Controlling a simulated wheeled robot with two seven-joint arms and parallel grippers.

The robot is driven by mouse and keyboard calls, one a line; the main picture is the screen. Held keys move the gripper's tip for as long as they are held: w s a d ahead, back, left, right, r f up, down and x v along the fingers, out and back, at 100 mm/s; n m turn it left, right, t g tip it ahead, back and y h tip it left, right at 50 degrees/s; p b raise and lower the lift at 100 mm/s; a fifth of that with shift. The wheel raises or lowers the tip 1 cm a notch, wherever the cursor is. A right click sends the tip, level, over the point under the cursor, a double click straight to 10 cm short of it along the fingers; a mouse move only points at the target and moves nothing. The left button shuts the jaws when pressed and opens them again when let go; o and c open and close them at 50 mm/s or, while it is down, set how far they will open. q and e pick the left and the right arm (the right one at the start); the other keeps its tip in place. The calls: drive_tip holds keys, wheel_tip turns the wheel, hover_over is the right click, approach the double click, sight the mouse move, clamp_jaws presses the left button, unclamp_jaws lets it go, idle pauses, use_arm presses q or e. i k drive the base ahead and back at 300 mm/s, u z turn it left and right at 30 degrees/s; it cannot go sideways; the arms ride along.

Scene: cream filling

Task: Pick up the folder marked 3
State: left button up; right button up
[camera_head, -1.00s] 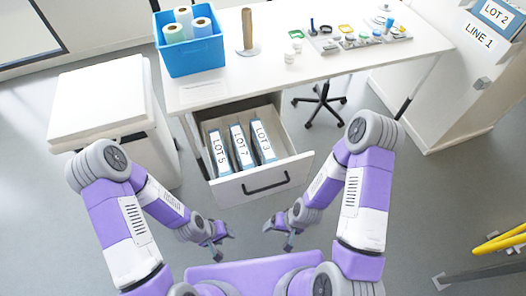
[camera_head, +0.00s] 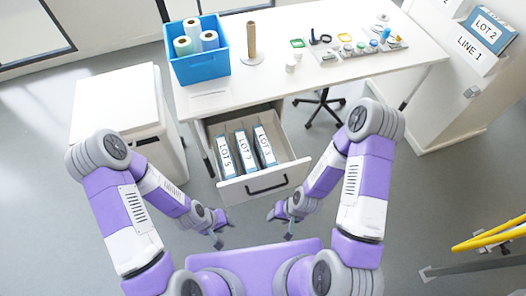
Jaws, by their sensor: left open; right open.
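The folder marked LOT 3 (camera_head: 265,146) stands in an open drawer (camera_head: 293,172), with a white label on its spine. It is the rightmost of three folders. LOT 7 (camera_head: 245,151) is in the middle and LOT 5 (camera_head: 226,157) is at the left. My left gripper (camera_head: 218,242) is open and empty, in front of the drawer and low at its left. My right gripper (camera_head: 289,236) is open and empty, in front of the drawer towards its right. Neither gripper touches a folder.
The drawer hangs under a white table (camera_head: 300,82). On the table are a blue bin (camera_head: 200,68) with paper rolls and several small containers. A white cabinet (camera_head: 118,105) stands left. Yellow rails (camera_head: 490,234) are at the lower right. The drawer has free room right of the folders.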

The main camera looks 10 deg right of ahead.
sight(264, 152)
drive_tip(key=u, duration=1)
drive_tip(key=i, duration=0.75)
drive_tip(key=z, duration=0.8)
